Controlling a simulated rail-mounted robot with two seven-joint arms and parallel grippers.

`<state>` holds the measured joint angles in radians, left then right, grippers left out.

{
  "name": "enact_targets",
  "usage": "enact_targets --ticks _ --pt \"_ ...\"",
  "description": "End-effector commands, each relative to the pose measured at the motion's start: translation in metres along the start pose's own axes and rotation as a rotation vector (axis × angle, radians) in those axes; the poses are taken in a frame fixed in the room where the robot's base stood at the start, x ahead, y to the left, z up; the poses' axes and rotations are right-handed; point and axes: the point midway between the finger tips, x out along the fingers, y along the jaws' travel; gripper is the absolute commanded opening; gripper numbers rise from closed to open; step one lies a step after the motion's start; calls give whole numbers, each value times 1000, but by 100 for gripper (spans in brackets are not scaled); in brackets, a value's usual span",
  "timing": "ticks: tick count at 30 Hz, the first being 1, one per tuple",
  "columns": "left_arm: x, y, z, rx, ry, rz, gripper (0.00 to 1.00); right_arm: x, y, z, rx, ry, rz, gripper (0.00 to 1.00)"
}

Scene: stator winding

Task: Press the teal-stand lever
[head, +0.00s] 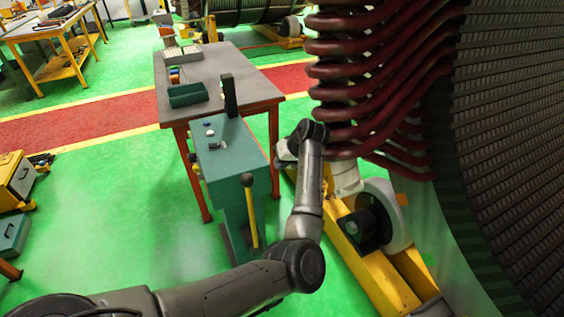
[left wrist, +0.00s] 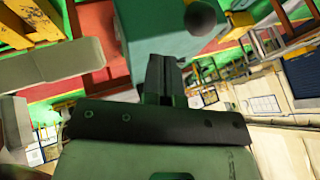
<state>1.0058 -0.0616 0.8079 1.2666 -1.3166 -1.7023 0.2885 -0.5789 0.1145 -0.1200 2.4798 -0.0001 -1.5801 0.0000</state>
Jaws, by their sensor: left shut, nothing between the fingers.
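The teal stand (head: 228,160) stands at the near end of the grey-topped table. Its lever (head: 250,215) has a yellow shaft and a black ball knob (head: 247,180), and stands nearly upright at the stand's near side. My left arm reaches in from below, and my left gripper (head: 284,157) is to the right of the stand, partly hidden by my wrist. In the left wrist view the gripper's fingers (left wrist: 163,75) are shut with nothing between them. The dark knob (left wrist: 200,16) shows beyond and right of the fingertips, apart from them, beside the teal stand (left wrist: 160,28). My right gripper is not in view.
The table (head: 260,92) carries a dark green bin (head: 188,94) and small parts. A dark upright block (head: 229,95) rises behind the stand. The large stator with red coils (head: 370,70) and its yellow base (head: 385,275) crowd the right side.

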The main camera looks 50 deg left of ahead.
Motion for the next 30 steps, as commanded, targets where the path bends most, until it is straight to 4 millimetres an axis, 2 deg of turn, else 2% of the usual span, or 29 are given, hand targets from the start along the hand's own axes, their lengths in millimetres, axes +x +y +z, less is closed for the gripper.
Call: enact_targets --ticks 1,3,10,18,30 --pt "14 1 2 0 -3 -3 0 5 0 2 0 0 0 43" --pt "27 1 2 1 -2 -2 0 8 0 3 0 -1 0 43" --pt "64 -2 1 -1 -1 -1 0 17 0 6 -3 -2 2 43" --pt "78 -26 3 -1 -1 0 0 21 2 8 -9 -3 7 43" --pt "82 -32 4 1 -1 1 0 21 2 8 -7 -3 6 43"
